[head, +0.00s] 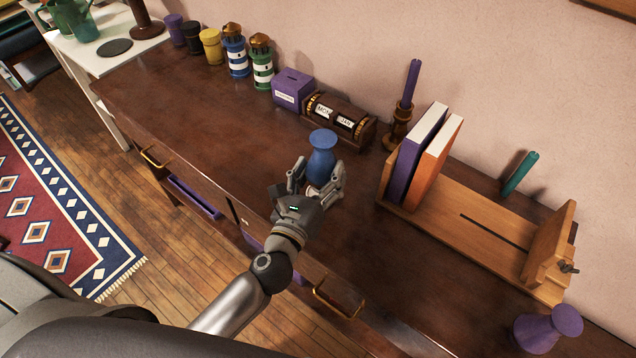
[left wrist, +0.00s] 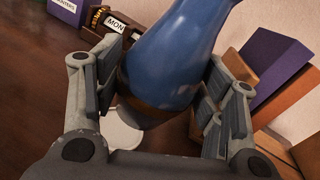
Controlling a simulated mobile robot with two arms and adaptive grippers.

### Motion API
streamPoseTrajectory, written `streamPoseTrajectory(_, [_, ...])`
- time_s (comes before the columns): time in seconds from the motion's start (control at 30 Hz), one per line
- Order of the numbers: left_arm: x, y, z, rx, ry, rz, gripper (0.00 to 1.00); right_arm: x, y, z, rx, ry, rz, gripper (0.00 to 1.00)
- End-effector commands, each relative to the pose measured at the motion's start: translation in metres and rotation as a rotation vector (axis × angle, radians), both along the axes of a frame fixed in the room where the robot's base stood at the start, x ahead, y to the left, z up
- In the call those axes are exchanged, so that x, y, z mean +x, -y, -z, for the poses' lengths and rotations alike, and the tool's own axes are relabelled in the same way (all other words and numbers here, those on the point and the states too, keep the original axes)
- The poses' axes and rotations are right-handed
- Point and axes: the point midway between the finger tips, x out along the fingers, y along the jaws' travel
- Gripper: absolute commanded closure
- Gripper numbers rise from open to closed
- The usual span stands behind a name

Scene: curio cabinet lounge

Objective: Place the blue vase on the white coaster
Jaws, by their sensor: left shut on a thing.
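The blue vase (head: 322,158) is upright or nearly so over the dark wooden cabinet top, between the fingers of my left gripper (head: 317,174). The left gripper is shut on the vase's lower body, with a finger on each side. In the left wrist view the blue vase (left wrist: 172,55) fills the upper middle, its base dark in shade. The white coaster (left wrist: 122,132) lies flat on the wood below it, partly hidden by the vase and gripper. A gap seems to show between vase and coaster. My right gripper is not in view.
A calendar box (head: 338,118), a purple money box (head: 292,90) and lighthouse figures (head: 262,62) stand along the wall. A purple vase (head: 548,328) stands front right. The cabinet top's left stretch is clear.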

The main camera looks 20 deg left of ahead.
Motion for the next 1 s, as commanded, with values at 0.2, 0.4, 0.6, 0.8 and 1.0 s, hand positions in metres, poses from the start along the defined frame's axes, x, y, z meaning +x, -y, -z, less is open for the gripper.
streamPoseTrajectory(0.2, [0.011,-0.007,0.016,0.000,0.003,-0.001,0.66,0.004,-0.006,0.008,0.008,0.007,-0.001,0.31])
streamPoseTrajectory(0.4, [0.012,-0.008,0.045,0.001,0.002,-0.001,0.66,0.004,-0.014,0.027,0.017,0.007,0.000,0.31])
streamPoseTrajectory(0.6, [0.012,-0.008,0.046,0.000,0.003,0.000,0.66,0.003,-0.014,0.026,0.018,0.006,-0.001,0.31])
streamPoseTrajectory(0.8, [0.012,-0.007,0.048,0.000,0.002,-0.001,0.66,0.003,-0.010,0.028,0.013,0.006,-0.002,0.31])
streamPoseTrajectory(1.0, [0.012,-0.007,0.049,0.000,0.001,0.000,0.19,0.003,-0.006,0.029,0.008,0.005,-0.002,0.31])
